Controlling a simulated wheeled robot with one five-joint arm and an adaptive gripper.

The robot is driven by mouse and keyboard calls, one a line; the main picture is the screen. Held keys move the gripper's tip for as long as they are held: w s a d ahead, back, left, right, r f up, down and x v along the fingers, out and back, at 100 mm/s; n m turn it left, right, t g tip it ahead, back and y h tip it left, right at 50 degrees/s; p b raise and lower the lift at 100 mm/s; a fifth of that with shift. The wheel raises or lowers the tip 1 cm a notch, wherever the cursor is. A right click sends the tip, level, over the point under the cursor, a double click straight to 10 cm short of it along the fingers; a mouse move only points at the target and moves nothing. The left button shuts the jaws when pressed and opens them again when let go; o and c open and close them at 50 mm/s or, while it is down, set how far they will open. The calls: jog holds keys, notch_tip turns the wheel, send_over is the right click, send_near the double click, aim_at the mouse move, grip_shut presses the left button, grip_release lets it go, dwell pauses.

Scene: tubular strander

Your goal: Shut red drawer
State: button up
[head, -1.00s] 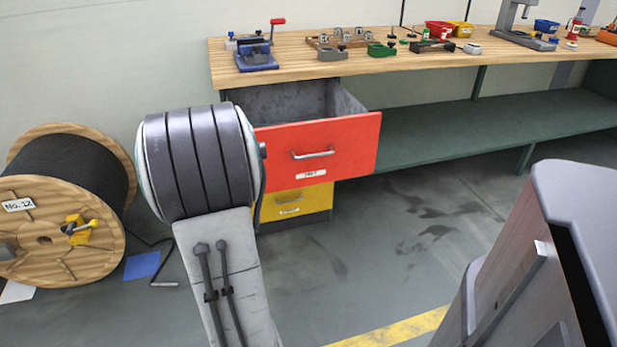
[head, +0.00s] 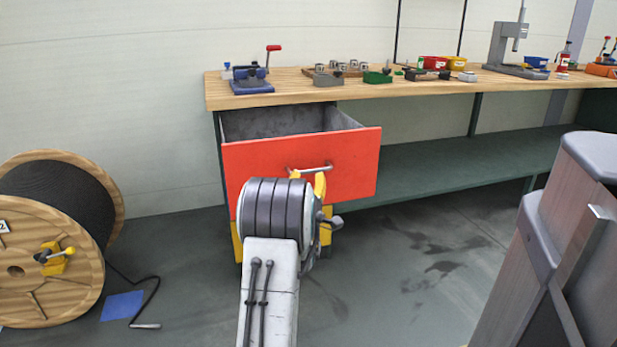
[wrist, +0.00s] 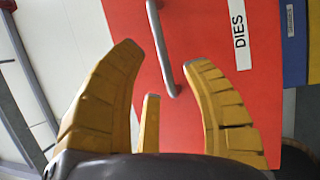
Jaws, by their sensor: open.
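The red drawer (head: 262,168) stands pulled out under the left end of the workbench, its inside showing above the front. Its silver bar handle (head: 318,168) runs across the front; in the wrist view the handle (wrist: 158,45) appears turned upright, beside a white label reading DIES (wrist: 240,35). My gripper (wrist: 165,80) has yellow fingers spread open and empty, pointing at the red front close to the handle. I cannot tell whether a fingertip touches. In the head view my arm hides the drawer's lower middle and most of the yellow drawer (head: 237,240) below.
The wooden benchtop (head: 290,92) holds a blue vise (head: 251,84), a green block (head: 377,77) and several small parts. A wooden cable reel (head: 50,240) stands at left. A blue sheet (head: 122,305) lies on the floor. Floor right of the drawer is open.

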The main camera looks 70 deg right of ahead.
aim_at(309, 171)
jog(key=b+x, duration=0.2)
jog(key=shift+w+d+f, duration=0.1)
jog(key=shift+d+f, duration=0.05)
jog(key=shift+d, duration=0.2)
jog(key=shift+x, duration=1.4)
jog(key=shift+a, duration=0.1)
grip_shut()
